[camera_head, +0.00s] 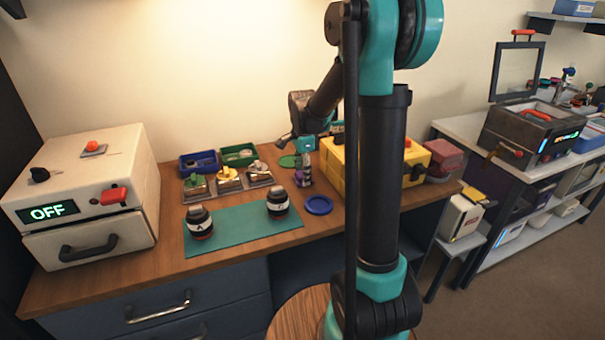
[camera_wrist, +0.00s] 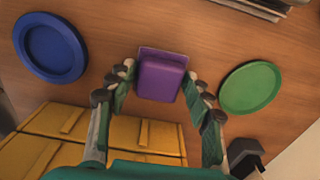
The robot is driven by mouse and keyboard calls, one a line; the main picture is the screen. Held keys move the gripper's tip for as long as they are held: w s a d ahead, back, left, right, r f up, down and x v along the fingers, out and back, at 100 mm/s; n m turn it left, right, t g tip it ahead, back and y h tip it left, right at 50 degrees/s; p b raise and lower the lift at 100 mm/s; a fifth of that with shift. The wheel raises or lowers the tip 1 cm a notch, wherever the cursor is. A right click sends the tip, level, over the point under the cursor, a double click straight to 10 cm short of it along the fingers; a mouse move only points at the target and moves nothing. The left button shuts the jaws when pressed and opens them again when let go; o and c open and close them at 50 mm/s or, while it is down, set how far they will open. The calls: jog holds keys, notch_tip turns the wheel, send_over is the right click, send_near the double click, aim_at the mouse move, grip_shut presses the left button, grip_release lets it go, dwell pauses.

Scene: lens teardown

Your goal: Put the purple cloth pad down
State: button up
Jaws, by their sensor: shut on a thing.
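The purple cloth pad (camera_wrist: 161,78) is between the fingertips of my gripper (camera_wrist: 160,80) in the wrist view. The fingers are shut on it from both sides. In the head view my gripper (camera_head: 303,169) points down above the wooden bench (camera_head: 163,207), with a bit of purple at its fingertips. Whether the pad touches the bench I cannot tell. A blue round dish (camera_head: 318,205) lies to the right and nearer in the head view, and it also shows at left in the wrist view (camera_wrist: 50,46). A green round dish (camera_wrist: 249,88) lies at right in the wrist view.
A yellow case (camera_head: 336,168) stands just right of my gripper. Two dark lens barrels (camera_head: 200,222) (camera_head: 277,203) stand on a teal mat (camera_head: 240,238). Blue and green bins (camera_head: 198,162) (camera_head: 240,154) and a tray of fittings lie behind. A white oven-like box (camera_head: 90,190) reads OFF.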

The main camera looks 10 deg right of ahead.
jog(key=o, duration=1.1)
jog(key=shift+f, duration=0.1)
